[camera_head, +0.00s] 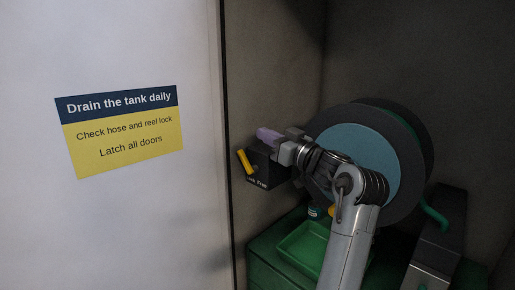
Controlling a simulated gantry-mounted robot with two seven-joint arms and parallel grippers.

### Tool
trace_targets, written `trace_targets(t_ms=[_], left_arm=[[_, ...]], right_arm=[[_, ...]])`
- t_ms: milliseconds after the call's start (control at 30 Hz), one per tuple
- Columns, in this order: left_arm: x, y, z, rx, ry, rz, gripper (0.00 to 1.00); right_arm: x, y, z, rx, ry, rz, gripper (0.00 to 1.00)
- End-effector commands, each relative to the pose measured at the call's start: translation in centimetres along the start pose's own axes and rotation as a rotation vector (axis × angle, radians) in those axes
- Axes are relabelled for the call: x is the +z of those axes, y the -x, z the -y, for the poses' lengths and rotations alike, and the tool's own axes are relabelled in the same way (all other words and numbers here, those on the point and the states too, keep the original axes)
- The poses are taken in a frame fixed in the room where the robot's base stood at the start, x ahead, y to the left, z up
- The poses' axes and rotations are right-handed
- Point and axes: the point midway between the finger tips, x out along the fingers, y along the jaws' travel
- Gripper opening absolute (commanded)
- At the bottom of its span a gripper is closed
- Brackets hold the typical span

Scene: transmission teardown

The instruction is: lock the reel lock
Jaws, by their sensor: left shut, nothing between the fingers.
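The reel lock is a small black box (262,168) with white lettering on its front lower edge, partly legible as "Free". Its yellow lever (244,161) sticks out at the left side and leans up to the left. My left gripper (268,135) is just above the box, with its pale purple fingers shut and empty, pointing left. I cannot tell whether it touches the box. The hose reel (386,158), a blue disc with a dark rim, stands behind my left arm, which hides part of it. My right gripper is not in view.
A green tray (303,248) lies on a green cabinet below the reel. A green hose (435,215) hangs at the reel's right. A dark grey unit (437,240) stands at the lower right. A white door panel (120,225) with a sign (124,130) fills the left.

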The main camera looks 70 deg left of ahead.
Motion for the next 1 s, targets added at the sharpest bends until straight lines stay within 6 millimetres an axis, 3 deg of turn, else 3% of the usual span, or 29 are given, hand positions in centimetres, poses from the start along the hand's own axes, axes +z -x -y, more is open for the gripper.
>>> trace_targets(t_ms=[200,400,1000], left_arm=[[-2.5,2.3,-0.1,0.003,0.002,0.001,0.0],[-3.6,3.1,0.0,0.0,0.0,0.0,0.0],[-3.9,3.3,0.0,0.0,0.0,0.0,0.0]], right_arm=[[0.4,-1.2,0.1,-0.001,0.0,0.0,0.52],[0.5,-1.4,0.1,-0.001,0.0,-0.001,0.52],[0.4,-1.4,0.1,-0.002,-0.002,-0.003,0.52]])
